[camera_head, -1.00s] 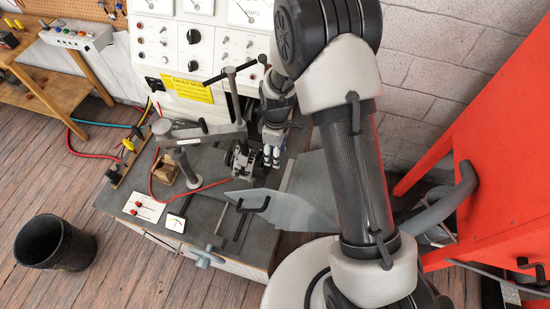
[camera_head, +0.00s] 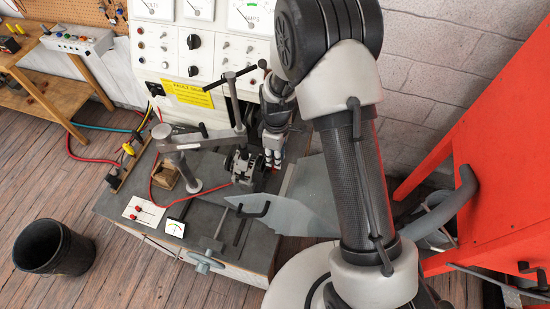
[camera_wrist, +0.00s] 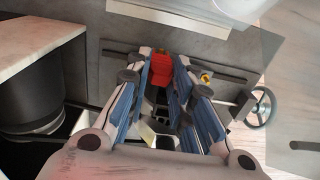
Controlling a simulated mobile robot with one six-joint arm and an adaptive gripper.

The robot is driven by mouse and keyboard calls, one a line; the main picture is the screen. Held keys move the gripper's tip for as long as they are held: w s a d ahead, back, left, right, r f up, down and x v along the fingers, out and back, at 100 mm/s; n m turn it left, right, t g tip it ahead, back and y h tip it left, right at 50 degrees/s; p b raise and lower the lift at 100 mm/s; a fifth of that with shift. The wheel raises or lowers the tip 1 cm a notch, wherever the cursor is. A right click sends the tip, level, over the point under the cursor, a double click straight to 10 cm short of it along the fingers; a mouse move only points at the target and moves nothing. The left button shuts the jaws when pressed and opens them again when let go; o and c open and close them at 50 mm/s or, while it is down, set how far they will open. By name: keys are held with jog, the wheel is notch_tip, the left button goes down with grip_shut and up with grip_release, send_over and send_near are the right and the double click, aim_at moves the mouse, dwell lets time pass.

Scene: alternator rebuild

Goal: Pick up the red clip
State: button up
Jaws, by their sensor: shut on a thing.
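The red clip (camera_wrist: 161,68) shows in the wrist view between the tips of my gripper's blue-padded fingers. My gripper (camera_wrist: 161,75) is shut on it. In the head view my gripper (camera_head: 272,157) points down over the bench, just right of the grey alternator (camera_head: 243,166). I cannot make out the clip in the head view. A red lead (camera_head: 209,190) runs across the bench top to the alternator.
The test panel (camera_head: 200,50) with dials stands behind the bench. A clamp post (camera_head: 185,170), a small meter (camera_head: 175,227) and a translucent shield (camera_head: 290,213) are close by. A red cabinet (camera_head: 490,130) stands right, a black bin (camera_head: 53,247) on the floor left.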

jog(key=shift+w+d+r, duration=0.15)
jog(key=shift+w+r, duration=0.05)
jog(key=shift+r, duration=0.1)
notch_tip(320, 180, up, 6)
jog(key=shift+r, duration=0.25)
jog(key=w+d+r+p, duration=0.1)
jog(key=w+d+r, duration=0.2)
jog(key=w+d, duration=0.9)
jog(key=d, duration=0.3)
jog(key=shift+w+r, duration=0.15)
jog(key=shift+r, duration=0.15)
